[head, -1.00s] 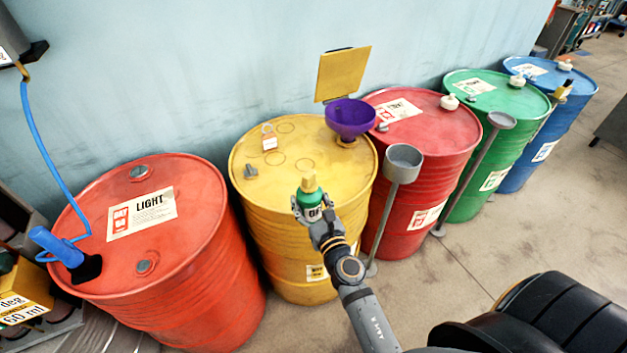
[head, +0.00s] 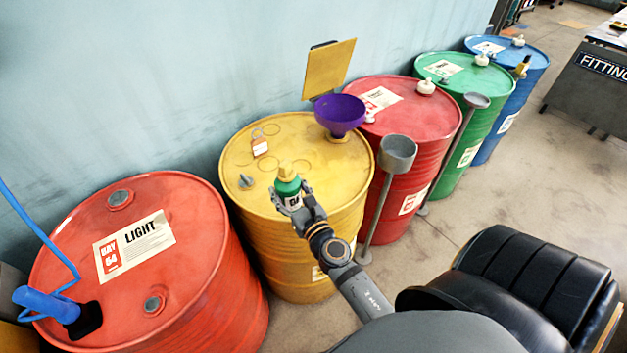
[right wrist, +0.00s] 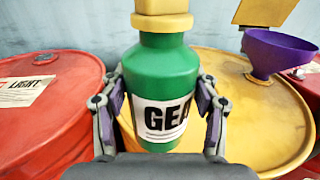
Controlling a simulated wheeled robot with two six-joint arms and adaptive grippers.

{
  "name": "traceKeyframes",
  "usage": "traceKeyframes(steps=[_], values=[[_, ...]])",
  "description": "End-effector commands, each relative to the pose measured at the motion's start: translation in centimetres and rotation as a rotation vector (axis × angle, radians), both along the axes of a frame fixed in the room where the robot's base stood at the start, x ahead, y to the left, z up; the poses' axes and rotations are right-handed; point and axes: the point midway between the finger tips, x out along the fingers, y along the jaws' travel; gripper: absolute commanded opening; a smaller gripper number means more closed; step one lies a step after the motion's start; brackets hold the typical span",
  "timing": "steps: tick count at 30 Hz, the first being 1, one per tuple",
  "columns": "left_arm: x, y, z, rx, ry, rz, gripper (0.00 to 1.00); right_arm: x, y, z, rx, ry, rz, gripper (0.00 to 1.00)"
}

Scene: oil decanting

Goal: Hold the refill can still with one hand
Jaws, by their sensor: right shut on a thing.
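The refill can is a green bottle with a yellow cap and a white label (head: 287,187). In the right wrist view the green can (right wrist: 167,75) stands upright between the two fingers, its label partly reading "GEA". My right gripper (head: 300,197) is shut on the can and holds it in front of the yellow drum (head: 300,230). The fingers of the right gripper (right wrist: 164,115) press on both sides of the can's body. My left gripper is not in view.
A purple funnel (head: 340,113) sits on the yellow drum, beside a padlock (head: 259,146). A red drum (head: 180,240) with a blue hand pump (head: 48,303) stands left. Red, green and blue drums stand right. Grey cups on stands (head: 397,153) rise in front.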

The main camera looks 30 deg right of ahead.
Motion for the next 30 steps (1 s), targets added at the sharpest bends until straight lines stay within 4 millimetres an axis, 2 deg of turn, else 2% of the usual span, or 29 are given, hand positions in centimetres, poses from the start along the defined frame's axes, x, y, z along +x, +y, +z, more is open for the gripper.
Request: traceKeyframes(steps=[12, 20, 23, 30], values=[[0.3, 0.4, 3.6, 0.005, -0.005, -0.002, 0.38, -2.2, -6.4, 5.1, -0.001, 0.0, -0.06, 0.05], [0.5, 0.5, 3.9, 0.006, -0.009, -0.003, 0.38, -2.5, -7.5, 5.8, 0.009, 0.001, -0.073, 0.05], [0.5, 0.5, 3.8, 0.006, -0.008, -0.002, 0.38, -1.8, -7.9, 5.4, 0.007, 0.0, -0.074, 0.05], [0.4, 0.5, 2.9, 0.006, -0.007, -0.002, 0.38, 3.7, -11.4, 2.5, 0.005, -0.002, -0.075, 0.05]])
